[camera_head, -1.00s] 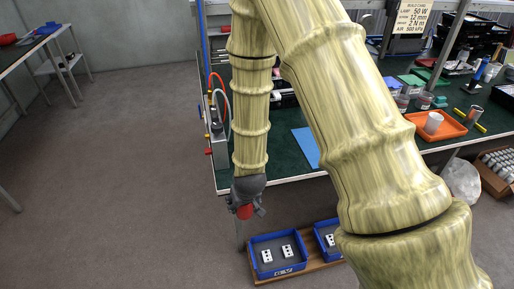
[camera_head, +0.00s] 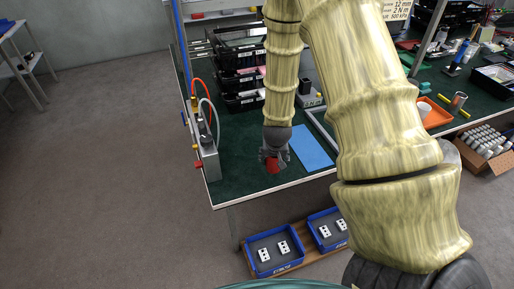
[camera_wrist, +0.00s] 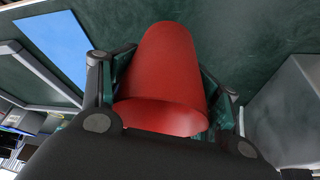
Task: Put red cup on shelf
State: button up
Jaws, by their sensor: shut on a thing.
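My gripper (camera_head: 273,160) is shut on the red cup (camera_head: 272,167), over the front left part of the green table (camera_head: 238,172). In the wrist view the red cup (camera_wrist: 165,75) sits between the two fingers, and one end of it faces the camera. I cannot tell whether the cup touches the table top. A shelf rail with items (camera_head: 222,15) shows at the back of the table; most of that shelf is cut off by the top of the picture or hidden by my arm.
A blue sheet (camera_head: 311,147) lies right of the gripper. A grey box with hoses (camera_head: 207,155) stands left of it. Black bins (camera_head: 240,80) are stacked behind. Blue trays (camera_head: 273,254) stand low in front of the table. An orange tray (camera_head: 436,114) is at the right.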

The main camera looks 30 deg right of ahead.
jog(key=w+p, duration=0.1)
jog(key=w, duration=0.2)
jog(key=w+p, duration=0.1)
jog(key=w, duration=0.2)
jog(key=w+p, duration=0.1)
jog(key=w, duration=0.2)
jog(key=shift+w+f, duration=0.5)
jog(key=shift+w, duration=0.3)
jog(key=shift+f+p, duration=1.1)
jog(key=shift+f, duration=0.65)
jog(key=o, duration=1)
jog(key=shift+f, duration=0.1)
jog(key=shift+c, duration=0.2)
